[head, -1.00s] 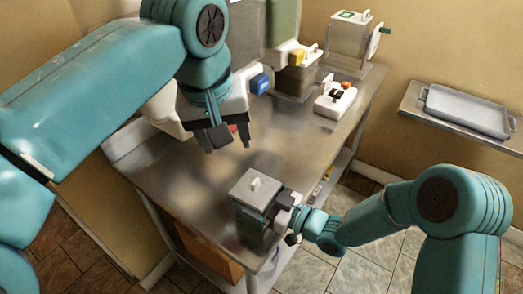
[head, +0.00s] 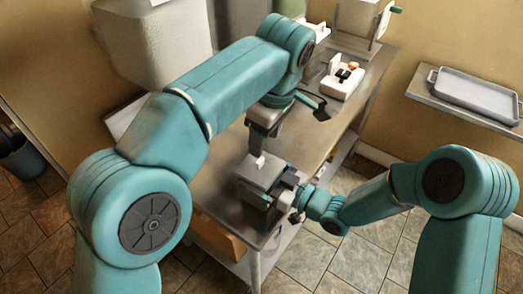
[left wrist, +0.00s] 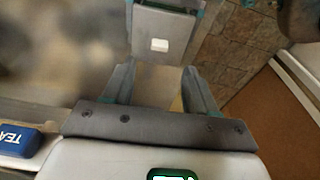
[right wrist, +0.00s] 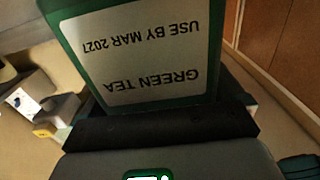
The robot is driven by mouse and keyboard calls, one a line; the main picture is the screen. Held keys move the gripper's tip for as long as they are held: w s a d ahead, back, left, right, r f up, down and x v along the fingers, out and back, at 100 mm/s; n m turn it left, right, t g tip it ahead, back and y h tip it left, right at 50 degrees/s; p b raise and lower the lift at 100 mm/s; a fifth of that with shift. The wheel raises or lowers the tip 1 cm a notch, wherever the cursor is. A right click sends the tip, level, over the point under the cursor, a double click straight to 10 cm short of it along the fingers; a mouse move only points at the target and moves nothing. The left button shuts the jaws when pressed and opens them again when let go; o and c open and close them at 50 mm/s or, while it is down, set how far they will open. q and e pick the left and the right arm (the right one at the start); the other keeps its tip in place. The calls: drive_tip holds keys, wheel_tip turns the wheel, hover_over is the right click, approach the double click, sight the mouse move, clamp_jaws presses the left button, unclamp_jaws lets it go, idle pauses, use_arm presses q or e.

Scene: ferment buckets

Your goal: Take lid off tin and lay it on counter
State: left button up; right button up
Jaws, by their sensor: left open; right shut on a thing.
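The tin (head: 250,195) is green, with a grey lid (head: 262,172) on top and a small white knob (head: 256,160). My right gripper (head: 287,190) is shut on the tin from the right. The right wrist view shows the tin's white label (right wrist: 130,50), reading "GREEN TEA" and "USE BY MAR 2027" upside down. My left gripper (head: 262,140) points down just above the knob, open. In the left wrist view the lid (left wrist: 176,28) and knob (left wrist: 160,45) show beyond the two spread fingers; whether they touch the knob I cannot tell.
The steel counter (head: 215,190) is bare to the left of the tin. A white device (head: 340,85) stands towards the back. A grey tray (head: 475,95) lies on a wall shelf at the right. A blue block marked "TEA" (left wrist: 14,138) shows in the left wrist view.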

sight(260, 160)
use_arm(q)
drive_tip(key=f, duration=0.5)
drive_tip(key=a+f, duration=0.1)
drive_tip(key=f, duration=0.1)
drive_tip(key=shift+w+f, duration=0.25)
drive_tip(key=shift+w, duration=0.05)
use_arm(e)
drive_tip(key=shift+f, duration=0.15)
use_arm(q)
clamp_jaws()
drive_tip(key=shift+r, duration=0.15)
drive_tip(key=shift+r, duration=1)
